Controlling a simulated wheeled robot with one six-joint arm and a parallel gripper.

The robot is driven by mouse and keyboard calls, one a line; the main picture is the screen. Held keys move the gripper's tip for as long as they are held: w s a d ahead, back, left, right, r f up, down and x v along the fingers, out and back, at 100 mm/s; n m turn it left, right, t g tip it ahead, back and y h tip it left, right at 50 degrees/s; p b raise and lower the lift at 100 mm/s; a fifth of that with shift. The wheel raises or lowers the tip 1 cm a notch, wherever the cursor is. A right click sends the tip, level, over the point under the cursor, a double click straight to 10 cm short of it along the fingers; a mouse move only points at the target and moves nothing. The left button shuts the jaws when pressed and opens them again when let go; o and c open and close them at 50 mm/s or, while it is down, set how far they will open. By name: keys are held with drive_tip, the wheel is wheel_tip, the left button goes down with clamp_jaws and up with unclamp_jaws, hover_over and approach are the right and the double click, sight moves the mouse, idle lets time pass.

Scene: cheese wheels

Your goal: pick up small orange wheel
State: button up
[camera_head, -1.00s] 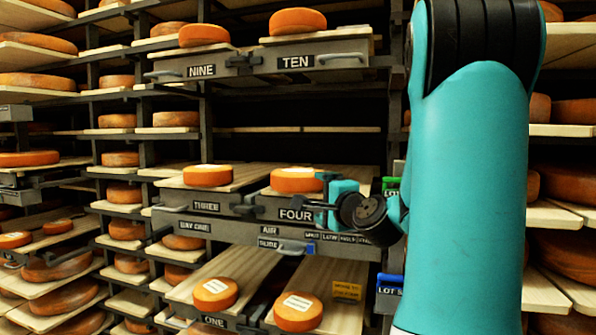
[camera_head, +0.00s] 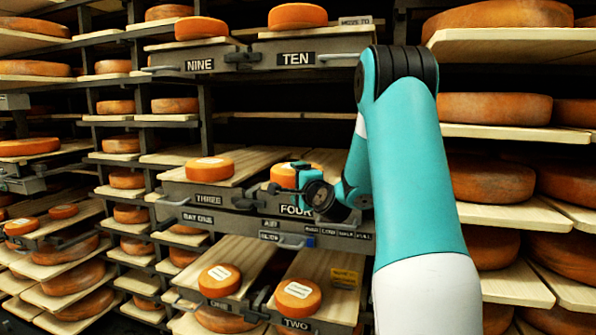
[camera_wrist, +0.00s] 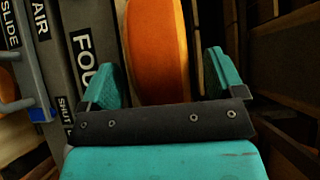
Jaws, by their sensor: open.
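The small orange wheel (camera_head: 281,176) lies flat on the board marked FOUR, partly hidden by my gripper in the head view. My gripper (camera_head: 288,183) is in front of this wheel, at about its height. In the wrist view the orange wheel (camera_wrist: 157,45) fills the gap between the two teal fingers of my gripper (camera_wrist: 160,62). The fingers are wide apart, with a dark gap visible on the right side of the wheel. I cannot tell whether the left finger touches it.
Similar small wheels lie on boards THREE (camera_head: 210,169), ONE (camera_head: 219,278), TWO (camera_head: 298,296), NINE (camera_head: 201,28) and TEN (camera_head: 298,17). Shelves of larger wheels (camera_head: 495,108) stand close at right. The bay above THREE and FOUR is open and dark.

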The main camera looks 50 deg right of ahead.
drive_tip(key=shift+d, duration=0.1)
drive_tip(key=c, duration=1.3)
drive_tip(key=shift+r, duration=0.15)
drive_tip(key=c, duration=0.3)
wheel_tip(320, 180, up, 20)
drive_tip(key=shift+r, duration=0.1)
